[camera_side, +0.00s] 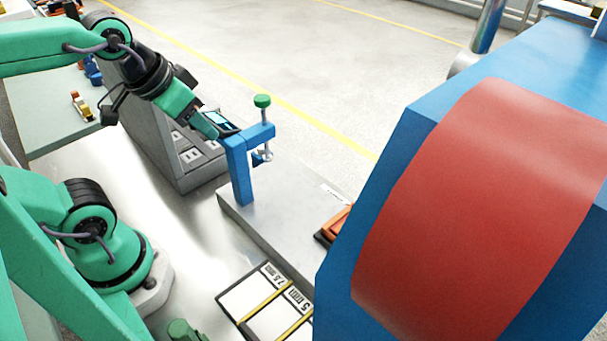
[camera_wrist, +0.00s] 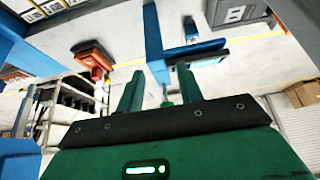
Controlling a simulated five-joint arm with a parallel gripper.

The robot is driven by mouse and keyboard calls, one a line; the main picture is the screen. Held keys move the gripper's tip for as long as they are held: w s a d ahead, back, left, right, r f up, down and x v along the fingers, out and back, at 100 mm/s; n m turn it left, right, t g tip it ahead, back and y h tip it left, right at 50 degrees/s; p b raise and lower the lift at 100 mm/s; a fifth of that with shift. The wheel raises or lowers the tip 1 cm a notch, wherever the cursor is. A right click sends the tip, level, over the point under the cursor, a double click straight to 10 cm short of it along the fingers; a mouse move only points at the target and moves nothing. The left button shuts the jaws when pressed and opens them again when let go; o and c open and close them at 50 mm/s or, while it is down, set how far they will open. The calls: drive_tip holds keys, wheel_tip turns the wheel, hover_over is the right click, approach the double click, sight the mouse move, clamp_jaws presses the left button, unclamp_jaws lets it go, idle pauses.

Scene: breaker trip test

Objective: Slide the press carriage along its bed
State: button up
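A blue press carriage (camera_side: 239,170), an upright post with an arm reaching right, stands on a silver metal bed (camera_side: 290,215). A green knob (camera_side: 262,101) tops a screw at the arm's end. My gripper (camera_side: 212,131) is beside the top of the post, on its left in the side view. In the wrist view the fingers of my gripper (camera_wrist: 160,88) are apart, with the blue carriage (camera_wrist: 153,40) showing between and beyond them. Gaps appear on both sides of it; I cannot tell whether either finger touches it. The lower fingertips' contact area is partly hidden.
A dark device with a screen (camera_side: 220,121) sits just behind my gripper, near a grey panel box (camera_side: 180,150). A large blue and red machine (camera_side: 480,200) fills the right. An orange item (camera_side: 337,222) lies beside it. Labelled plates (camera_side: 262,300) lie in front of the bed.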

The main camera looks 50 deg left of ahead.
drive_tip(key=shift+o, duration=1.1)
drive_tip(key=shift+w+m, duration=0.5)
drive_tip(key=shift+w, duration=0.2)
drive_tip(key=m+g+y, duration=0.1)
drive_tip(key=m+g, duration=0.7)
drive_tip(key=m, duration=1.1)
hover_over(380, 191)
drive_tip(key=w, duration=0.2)
drive_tip(key=w+d+x, duration=0.1)
drive_tip(key=w+x, duration=0.1)
drive_tip(key=x, duration=0.5)
drive_tip(key=shift+s+f, duration=0.35)
drive_tip(key=shift+s, duration=0.1)
drive_tip(key=shift+x, duration=3.9)
